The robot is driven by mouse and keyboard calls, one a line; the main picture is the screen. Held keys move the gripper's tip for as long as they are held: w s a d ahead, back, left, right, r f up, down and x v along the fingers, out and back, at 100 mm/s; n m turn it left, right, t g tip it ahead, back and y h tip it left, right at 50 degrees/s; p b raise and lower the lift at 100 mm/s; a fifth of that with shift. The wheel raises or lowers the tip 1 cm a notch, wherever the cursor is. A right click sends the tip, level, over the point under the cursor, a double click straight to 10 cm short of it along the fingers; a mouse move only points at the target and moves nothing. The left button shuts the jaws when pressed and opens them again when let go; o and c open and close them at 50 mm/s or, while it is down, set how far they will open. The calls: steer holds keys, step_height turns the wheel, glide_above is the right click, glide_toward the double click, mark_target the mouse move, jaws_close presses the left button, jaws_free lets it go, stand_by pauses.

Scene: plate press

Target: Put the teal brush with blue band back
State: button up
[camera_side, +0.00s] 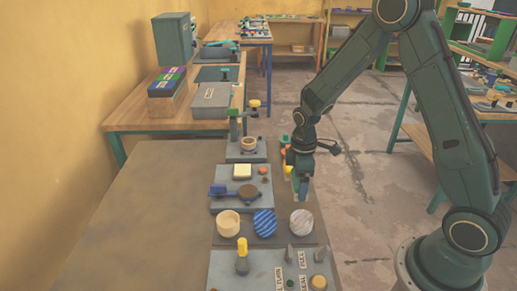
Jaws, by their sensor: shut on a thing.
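My gripper (302,176) points down at the right edge of the work area. It is shut on a small teal and blue thing (303,189), which looks like the teal brush with blue band. The brush hangs upright beneath the jaws; its upper part is hidden by them. Just left of my gripper is a narrow row of orange, yellow and green pieces (288,168), partly hidden by the gripper. I cannot tell whether the brush's lower end touches the surface.
Left of my gripper, a grey plate (226,201) bears a blue-handled tool and a brown disc. A green press (236,127) stands behind. The table's left side (130,210) is clear.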

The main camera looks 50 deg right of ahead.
steer(key=shift+f, duration=0.45)
steer(key=shift+f, duration=1.85)
steer(key=shift+f, duration=0.15)
steer(key=o, duration=0.6)
step_height(320, 180, up, 11)
steer(key=shift+r, duration=0.65)
